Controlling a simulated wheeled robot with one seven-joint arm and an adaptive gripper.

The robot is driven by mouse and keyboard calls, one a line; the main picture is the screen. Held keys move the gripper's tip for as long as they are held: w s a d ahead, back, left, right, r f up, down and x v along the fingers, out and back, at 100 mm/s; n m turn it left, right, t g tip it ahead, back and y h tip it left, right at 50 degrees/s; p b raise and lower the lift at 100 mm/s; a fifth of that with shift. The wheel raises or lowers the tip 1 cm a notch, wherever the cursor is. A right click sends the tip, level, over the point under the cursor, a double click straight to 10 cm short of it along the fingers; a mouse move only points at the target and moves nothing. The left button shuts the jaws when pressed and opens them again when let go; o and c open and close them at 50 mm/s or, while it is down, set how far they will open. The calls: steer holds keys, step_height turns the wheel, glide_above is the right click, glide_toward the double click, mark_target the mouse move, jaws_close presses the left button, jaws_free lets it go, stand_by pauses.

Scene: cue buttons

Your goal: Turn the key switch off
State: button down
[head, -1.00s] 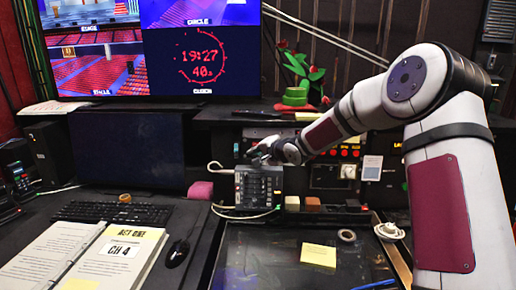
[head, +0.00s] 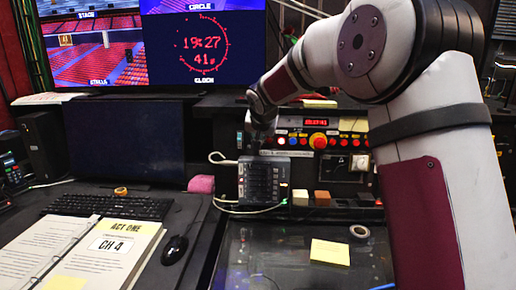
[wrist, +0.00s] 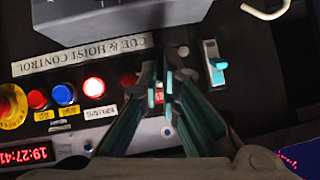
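The CUE & HOIST CONTROL panel (head: 345,143) stands at the back of the desk; it fills the upper left of the wrist view (wrist: 120,65). My gripper (head: 262,138) points down at the panel's left end. In the wrist view, its fingertips (wrist: 163,72) are close together with a narrow gap, beside a red button (wrist: 129,80). A small red-and-white piece (wrist: 158,97) shows between the fingers. I cannot make out the key switch; the fingers may hide it. Whether they hold anything is unclear. A toggle switch with a teal lever (wrist: 216,64) sits right of the fingers.
The panel also bears a lit white button (wrist: 94,87), a blue button (wrist: 63,93) and a yellow-ringed red stop button (wrist: 12,106). A grey box with sliders (head: 264,181) stands in front of it. A keyboard (head: 110,205) and binder (head: 85,250) lie left.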

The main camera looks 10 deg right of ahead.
steer(key=shift+a+f+n+h+b, duration=0.1)
steer(key=shift+n+h+b, duration=0.55)
steer(key=shift+b, duration=0.45)
steer(key=c, duration=1.8)
jaws_free()
steer(key=shift+r, duration=0.2)
steer(key=v, duration=1.1)
steer(key=shift+a+r, duration=0.2)
steer(key=shift+r, duration=0.15)
steer(key=shift+s, duration=0.2)
